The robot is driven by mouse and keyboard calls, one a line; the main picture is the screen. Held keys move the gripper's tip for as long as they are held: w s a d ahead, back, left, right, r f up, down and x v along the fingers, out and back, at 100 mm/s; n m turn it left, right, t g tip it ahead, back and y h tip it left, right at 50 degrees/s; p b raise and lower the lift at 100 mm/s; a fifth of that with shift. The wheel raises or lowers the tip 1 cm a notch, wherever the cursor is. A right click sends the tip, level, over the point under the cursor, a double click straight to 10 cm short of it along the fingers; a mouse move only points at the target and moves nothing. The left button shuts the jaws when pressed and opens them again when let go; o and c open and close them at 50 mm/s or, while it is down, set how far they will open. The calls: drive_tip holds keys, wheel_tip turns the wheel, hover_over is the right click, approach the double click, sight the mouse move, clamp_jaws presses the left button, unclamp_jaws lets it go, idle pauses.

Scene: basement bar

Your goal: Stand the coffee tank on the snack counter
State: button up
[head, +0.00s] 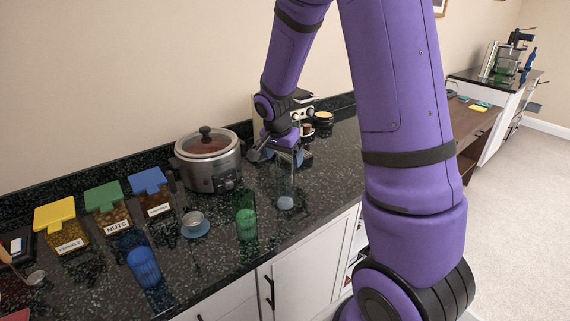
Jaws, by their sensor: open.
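The dark speckled counter (215,262) runs along the wall and holds snack containers, so it looks like the snack counter. My gripper (278,157) is low over this counter, right of the slow cooker, with its fingers spread. A clear upright cylinder (285,187) stands just below and in front of it. I cannot tell whether the fingers are around its top or behind it. A coffee machine (302,112) stands behind my gripper, mostly hidden by my arm. I cannot make out for certain which thing is the coffee tank.
A slow cooker (210,160) stands left of my gripper. A green glass (245,214), a blue glass (144,266) and a cup on a saucer (194,224) stand nearer. Yellow (62,222), green (107,207) and blue-lidded (151,190) snack bins line the left. A farther counter (510,78) holds equipment.

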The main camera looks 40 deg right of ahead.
drive_tip(key=s+a+r+n+t+y, duration=0.1)
drive_tip(key=s+a+r+n, duration=0.25)
drive_tip(key=s+r, duration=0.5)
drive_tip(key=s+a+r+n+t, duration=0.1)
drive_tip(key=s+a+r+n, duration=0.3)
drive_tip(key=r, duration=0.7)
drive_tip(key=s+a+r+n+t+y, duration=0.1)
drive_tip(key=s+a+n, duration=0.1)
drive_tip(key=s, duration=0.4)
drive_tip(key=s+a+r+n+t, duration=0.1)
drive_tip(key=s+a+n, duration=0.1)
drive_tip(key=s, duration=0.5)
drive_tip(key=shift+s+a+r+n+y, duration=0.3)
drive_tip(key=shift+a+n+y, duration=0.1)
drive_tip(key=shift+n, duration=0.35)
